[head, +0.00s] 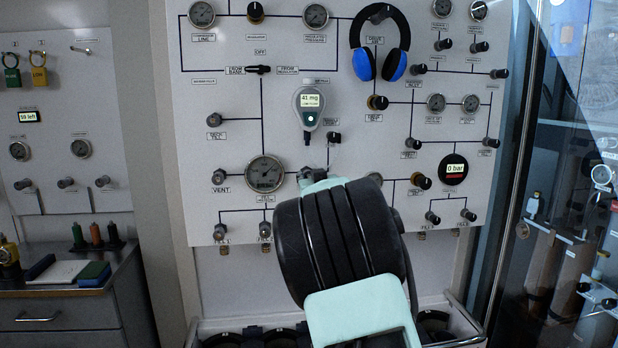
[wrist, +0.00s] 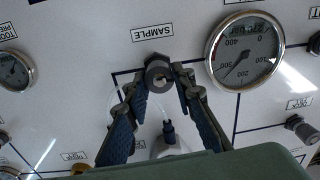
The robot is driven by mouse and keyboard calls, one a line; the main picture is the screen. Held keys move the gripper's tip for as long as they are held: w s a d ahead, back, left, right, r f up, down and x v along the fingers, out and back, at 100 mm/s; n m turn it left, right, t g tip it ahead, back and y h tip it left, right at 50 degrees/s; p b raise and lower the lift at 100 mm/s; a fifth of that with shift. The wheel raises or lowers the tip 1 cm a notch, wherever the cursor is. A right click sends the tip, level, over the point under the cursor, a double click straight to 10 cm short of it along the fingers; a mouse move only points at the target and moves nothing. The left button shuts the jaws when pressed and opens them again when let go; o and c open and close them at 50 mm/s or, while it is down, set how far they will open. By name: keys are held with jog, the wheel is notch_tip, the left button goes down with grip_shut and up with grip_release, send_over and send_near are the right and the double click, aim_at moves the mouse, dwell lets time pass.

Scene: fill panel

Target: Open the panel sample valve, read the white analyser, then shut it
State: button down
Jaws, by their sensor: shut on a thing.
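The sample valve (wrist: 158,72) is a small dark knob beside the upside-down SAMPLE label in the wrist view. My gripper (wrist: 160,80) has its two fingers closed around it, one on each side. In the head view my gripper (head: 312,176) reaches the panel right of the large gauge, and my wrist hides most of the valve. The white analyser (head: 310,117) hangs on the panel just above, its lit display reading 41 mg with a smaller line I cannot read. Its dark tip and pale end (wrist: 168,145) show between my fingers in the wrist view.
The large gauge (head: 265,173) is close to the left of my gripper; it also shows in the wrist view (wrist: 245,52). Blue headphones (head: 380,45) hang above. A round 0 bar display (head: 455,168) and several knobs are to the right. A rail (head: 455,330) runs below.

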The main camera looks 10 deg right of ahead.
jog(key=shift+f+n+b, duration=0.1)
jog(key=shift+n+b, duration=0.2)
jog(key=shift+b, duration=0.05)
jog(key=n+b, duration=0.2)
jog(key=n, duration=0.1)
jog(key=shift+b, duration=0.4)
jog(key=shift+a+n+b, duration=0.1)
jog(key=shift+n+b, duration=0.7)
jog(key=shift+n, duration=0.5)
jog(key=c, duration=1.6)
grip_release()
jog(key=shift+s, duration=0.15)
jog(key=s, duration=1.1)
jog(key=shift+s+d+r, duration=0.25)
jog(key=shift+s, duration=0.1)
